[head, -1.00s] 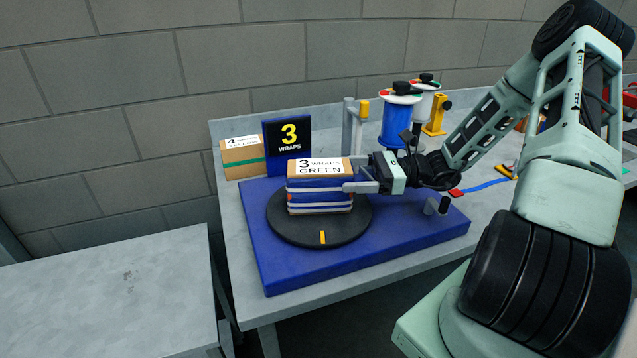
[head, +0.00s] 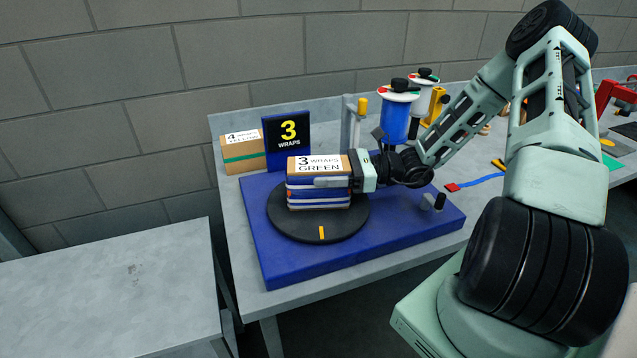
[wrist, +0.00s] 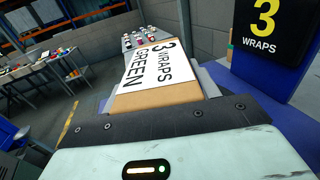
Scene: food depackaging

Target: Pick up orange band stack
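A stack (head: 305,192) with blue wraps and a cardboard top stands on the black turntable (head: 285,225). Its white label reads "3 WRAPS GREEN". A small orange spot shows on its left side; I see no clear orange band. My gripper (head: 328,174) reaches in from the right, with one finger along the stack's front face and the other hidden behind it. In the wrist view the stack's labelled top (wrist: 155,88) lies between my grey fingers, close to both. I cannot tell whether they press on it. The stack still rests on the turntable.
The turntable sits on a blue base (head: 262,262). Behind stand a "3 WRAPS" sign (head: 287,138), a cardboard box with a green band (head: 243,156), a grey post (head: 347,125) and two spools, one blue (head: 394,120). The grey table (head: 110,290) at left is bare.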

